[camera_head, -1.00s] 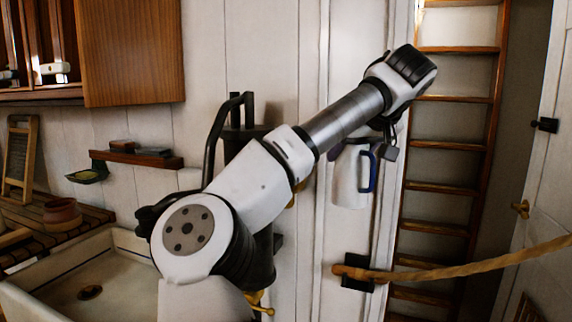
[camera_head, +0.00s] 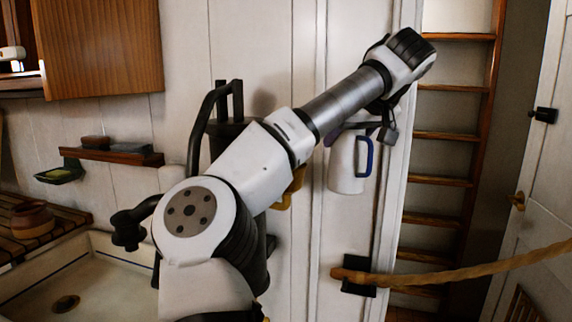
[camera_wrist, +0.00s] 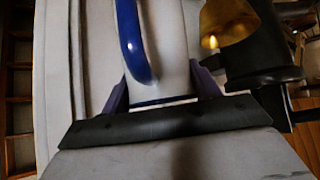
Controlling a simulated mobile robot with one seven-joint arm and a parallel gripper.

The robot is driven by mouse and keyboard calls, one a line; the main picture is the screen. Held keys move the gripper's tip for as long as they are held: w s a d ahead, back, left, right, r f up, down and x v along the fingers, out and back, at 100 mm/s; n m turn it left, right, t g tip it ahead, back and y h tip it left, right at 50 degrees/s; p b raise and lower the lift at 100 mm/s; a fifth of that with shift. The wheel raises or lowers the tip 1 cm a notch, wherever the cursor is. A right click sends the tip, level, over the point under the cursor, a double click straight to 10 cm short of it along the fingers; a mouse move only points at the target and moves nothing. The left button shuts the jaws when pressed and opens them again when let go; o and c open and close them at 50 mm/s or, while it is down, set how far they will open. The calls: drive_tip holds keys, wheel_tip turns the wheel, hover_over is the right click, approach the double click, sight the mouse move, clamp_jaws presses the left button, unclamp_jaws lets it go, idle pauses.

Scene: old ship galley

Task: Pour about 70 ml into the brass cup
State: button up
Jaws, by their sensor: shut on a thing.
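My gripper (camera_head: 372,122) is shut on a white jug (camera_head: 341,165) with a blue handle. The jug hangs upright below the gripper, in front of the white wall panelling. In the wrist view the jug's white side (camera_wrist: 165,40) and blue handle (camera_wrist: 130,40) show between the two purple fingers of my gripper (camera_wrist: 160,88). Its contents cannot be seen.
A dark pump (camera_head: 222,135) stands behind my arm. A sink (camera_head: 100,275) is at the lower left, with a brown pot (camera_head: 32,220) on the slatted board. A rope (camera_head: 470,265) crosses the lower right, before a ladder (camera_head: 440,182) and a white door (camera_head: 535,180).

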drive_tip(key=shift+a, duration=0.1)
drive_tip(key=a+h, duration=0.1)
drive_tip(key=a+n+h, duration=0.1)
drive_tip(key=a+h, duration=0.1)
drive_tip(key=shift+w+r+g+h, duration=0.25)
drive_tip(key=shift+r+g+h, duration=0.05)
drive_tip(key=shift+g, duration=0.1)
drive_tip(key=a+n+h, duration=0.1)
drive_tip(key=h, duration=0.1)
drive_tip(key=a+n+h, duration=0.1)
drive_tip(key=h, duration=0.2)
drive_tip(key=a+n+h, duration=0.1)
drive_tip(key=h, duration=0.1)
drive_tip(key=shift+w+a+f+n+g+h, duration=0.15)
drive_tip(key=shift+w+a+n+g+h, duration=0.15)
drive_tip(key=shift+a, duration=0.1)
drive_tip(key=shift+a+h, duration=0.15)
drive_tip(key=shift+h, duration=0.35)
idle(0.3)
drive_tip(key=shift+a+n+h, duration=0.4)
drive_tip(key=shift+a, duration=0.1)
drive_tip(key=shift+d+r, duration=0.2)
drive_tip(key=shift+d, duration=0.1)
